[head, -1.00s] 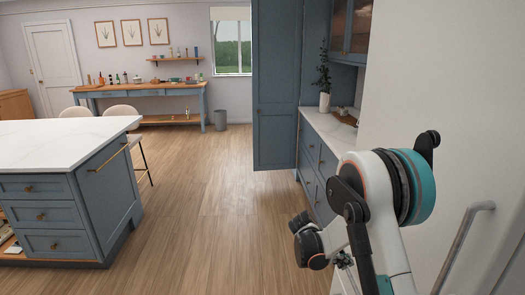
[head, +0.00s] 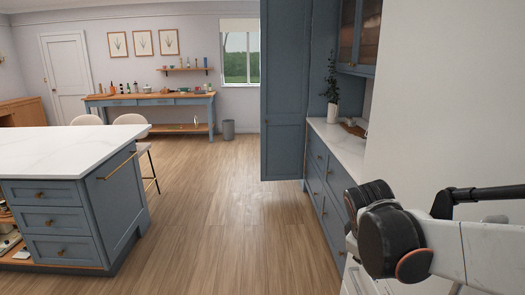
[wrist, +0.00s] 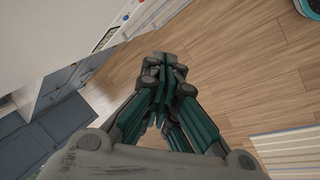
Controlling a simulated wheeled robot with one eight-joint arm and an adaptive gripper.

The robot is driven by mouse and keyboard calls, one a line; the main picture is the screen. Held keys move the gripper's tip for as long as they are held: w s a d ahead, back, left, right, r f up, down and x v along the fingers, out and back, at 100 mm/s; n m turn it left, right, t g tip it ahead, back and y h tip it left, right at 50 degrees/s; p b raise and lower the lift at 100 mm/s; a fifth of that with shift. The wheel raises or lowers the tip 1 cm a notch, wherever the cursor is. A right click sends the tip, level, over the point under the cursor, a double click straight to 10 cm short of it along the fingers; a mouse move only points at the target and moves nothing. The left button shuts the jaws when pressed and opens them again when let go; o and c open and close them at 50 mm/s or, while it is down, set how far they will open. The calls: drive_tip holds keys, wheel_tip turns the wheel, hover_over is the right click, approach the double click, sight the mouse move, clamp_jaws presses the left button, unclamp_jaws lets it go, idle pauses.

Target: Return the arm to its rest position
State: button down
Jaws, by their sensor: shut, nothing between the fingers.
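My gripper (wrist: 170,76) shows in the wrist view, its green and grey fingers drawn together with nothing between them. It hangs over the bare wood floor (wrist: 225,70). In the head view my arm (head: 440,245) reaches in from the right edge, with a dark rounded joint in front of the blue drawers. The gripper's fingers cannot be made out in the head view.
A marble-topped island (head: 60,145) stands at the left. A tall blue cabinet door (head: 284,90) and a counter (head: 340,145) with a potted plant (head: 331,85) stand at the right. A pale wall (head: 430,100) is close behind my arm. The middle floor is clear.

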drive_tip(key=s+a+r+m+t+y, duration=0.1)
drive_tip(key=s+m, duration=0.3)
drive_tip(key=s, duration=0.4)
drive_tip(key=s+a+r+m+t+y, duration=0.1)
drive_tip(key=s+a+m+y, duration=0.1)
drive_tip(key=s, duration=0.6)
drive_tip(key=shift+a+m+t, duration=0.4)
drive_tip(key=shift+a+m, duration=0.5)
drive_tip(key=shift+a, duration=0.1)
